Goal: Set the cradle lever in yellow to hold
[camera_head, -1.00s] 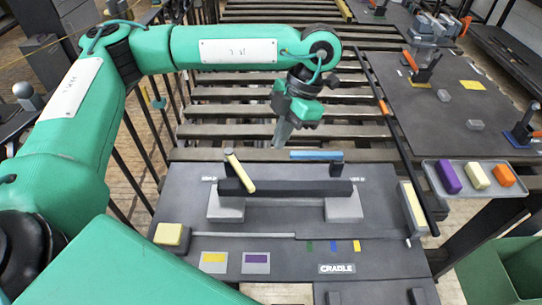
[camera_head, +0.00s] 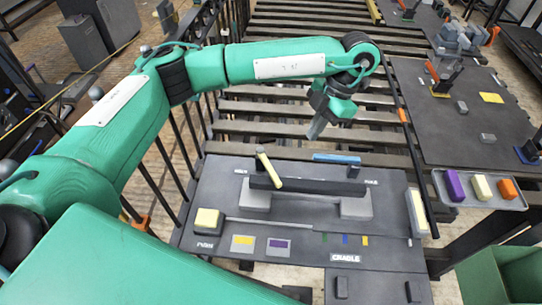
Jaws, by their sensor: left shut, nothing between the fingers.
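The cradle panel is a dark grey board (camera_head: 300,232) with a CRADLE label (camera_head: 345,258) at its front. A pale yellow lever (camera_head: 269,171) stands at the left part of a black bar (camera_head: 310,186), its top leaning left. A blue bar (camera_head: 337,158) lies behind it. Small white labels sit at both ends of the bar; I cannot read them surely. My left gripper (camera_head: 316,130) hangs tip down behind the black bar, up and right of the yellow lever, apart from it. It is shut and empty. My right gripper is not in view.
A pale yellow block (camera_head: 208,221) sits at the board's left, beside yellow and purple tiles (camera_head: 262,245). A tray (camera_head: 480,204) of purple, cream and orange blocks stands at the right. A green bin (camera_head: 500,275) is at the lower right. Slatted rollers lie behind.

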